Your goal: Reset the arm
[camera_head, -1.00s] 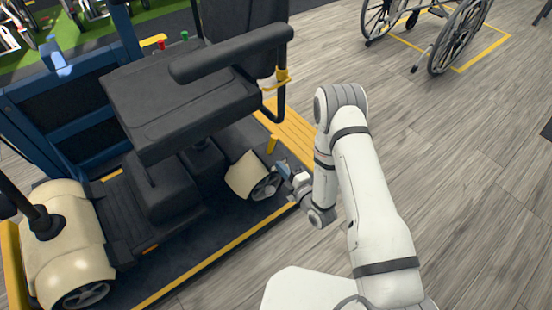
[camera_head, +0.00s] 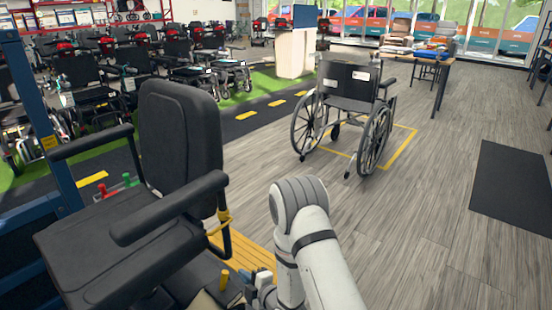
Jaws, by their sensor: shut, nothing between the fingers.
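My white arm (camera_head: 303,235) rises from the bottom of the head view, bends at the elbow and reaches down beside the mobility scooter. My gripper (camera_head: 248,276) shows small and dark at the bottom edge, by the scooter's right side. It is shut with nothing in it. Its lower part and the wrist are partly cut off by the frame edge.
The scooter's black seat (camera_head: 120,240) and armrest (camera_head: 168,208) stand close left of my arm. A wheelchair (camera_head: 348,100) stands in a yellow floor outline ahead. A dark mat (camera_head: 512,185) lies right. Parked scooters (camera_head: 185,60) fill the back left. Wooden floor (camera_head: 430,240) is clear at right.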

